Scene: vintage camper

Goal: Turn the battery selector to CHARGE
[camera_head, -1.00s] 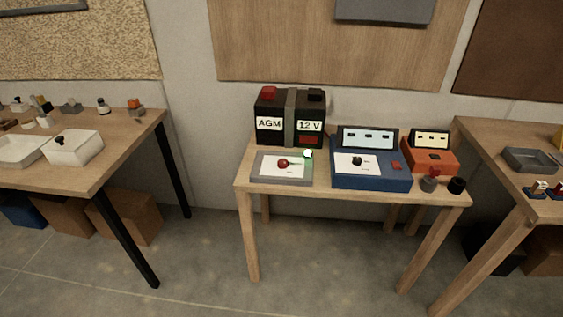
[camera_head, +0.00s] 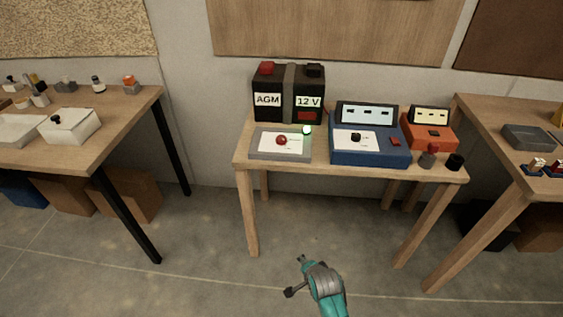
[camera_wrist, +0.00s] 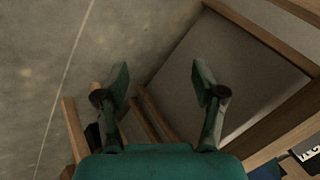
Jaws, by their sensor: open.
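The battery selector is a grey panel (camera_head: 257,151) with a white plate and a red knob (camera_head: 281,140). It lies at the front left of the small wooden table (camera_head: 350,173); a green light (camera_head: 306,130) shows at its right corner. The plate's lettering is too small to read. My gripper (camera_head: 296,275) is low in the head view, over the floor in front of the table, well apart from the selector. In the wrist view my gripper (camera_wrist: 163,88) has its two fingers spread, with nothing between them. The selector is not seen there.
A black AGM 12 V battery (camera_head: 290,93) stands behind the selector. A blue charger box (camera_head: 370,156) and an orange box (camera_head: 432,140) stand to its right, with a red-topped knob (camera_head: 428,155) and a black cylinder (camera_head: 455,162). Tables flank both sides. The floor in front is clear.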

